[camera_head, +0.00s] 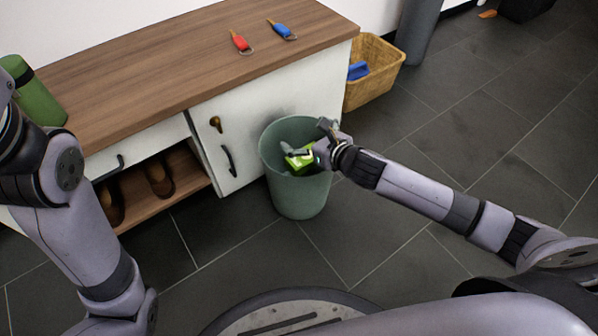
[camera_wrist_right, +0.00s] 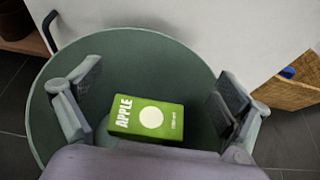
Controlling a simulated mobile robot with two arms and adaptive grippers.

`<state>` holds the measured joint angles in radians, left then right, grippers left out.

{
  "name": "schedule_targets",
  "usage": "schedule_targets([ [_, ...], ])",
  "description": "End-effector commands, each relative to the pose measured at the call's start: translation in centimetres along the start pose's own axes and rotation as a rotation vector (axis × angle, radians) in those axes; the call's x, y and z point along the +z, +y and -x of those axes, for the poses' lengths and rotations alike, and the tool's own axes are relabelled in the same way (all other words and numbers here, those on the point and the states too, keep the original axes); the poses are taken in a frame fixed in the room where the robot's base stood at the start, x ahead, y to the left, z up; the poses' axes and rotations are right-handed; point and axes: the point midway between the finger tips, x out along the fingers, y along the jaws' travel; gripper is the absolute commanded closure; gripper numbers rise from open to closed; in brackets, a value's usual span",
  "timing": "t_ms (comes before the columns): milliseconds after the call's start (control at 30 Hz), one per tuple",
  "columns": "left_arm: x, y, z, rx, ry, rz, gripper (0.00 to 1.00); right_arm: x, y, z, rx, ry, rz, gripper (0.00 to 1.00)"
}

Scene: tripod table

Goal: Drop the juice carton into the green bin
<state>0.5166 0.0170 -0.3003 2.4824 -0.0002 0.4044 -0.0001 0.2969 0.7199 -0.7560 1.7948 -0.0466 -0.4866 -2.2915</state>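The juice carton, a green box marked APPLE (camera_wrist_right: 147,113), lies between the spread fingers of my right gripper (camera_wrist_right: 158,92) in the right wrist view, with a gap on each side. In the head view the carton (camera_head: 299,161) shows within the mouth of the green bin (camera_head: 298,200). The bin's rim also surrounds it in the wrist view (camera_wrist_right: 150,38). My right gripper (camera_head: 306,138) is open over the bin. I cannot tell whether the carton rests on anything. My left arm is at the left, its gripper out of view.
A white cabinet with a wooden top (camera_head: 170,65) stands beside the bin, with red (camera_head: 240,42) and blue (camera_head: 283,29) key tags and a green bottle (camera_head: 35,95) on it. A wicker basket (camera_head: 376,66) is behind the bin.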

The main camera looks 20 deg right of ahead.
Motion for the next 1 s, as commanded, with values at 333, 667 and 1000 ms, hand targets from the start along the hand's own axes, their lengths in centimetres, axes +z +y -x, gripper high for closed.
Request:
schedule_targets([
  [333, 0.0, 0.0, 0.1, 0.0, -0.001, 0.0, 0.56, 0.0, 0.0, 0.0, 0.0, 0.0, 0.0, 0.0],
  [667, 0.0, 0.0, 0.1, 0.0, -0.001, 0.0, 0.56, -0.2, -0.1, 4.4, 0.0, 0.003, 0.005, 0.0],
  [1000, 0.0, 0.0, 0.1, 0.0, 0.0, 0.0, 0.56, -0.2, -0.1, 10.7, -0.001, 0.003, 0.002, 0.0],
])
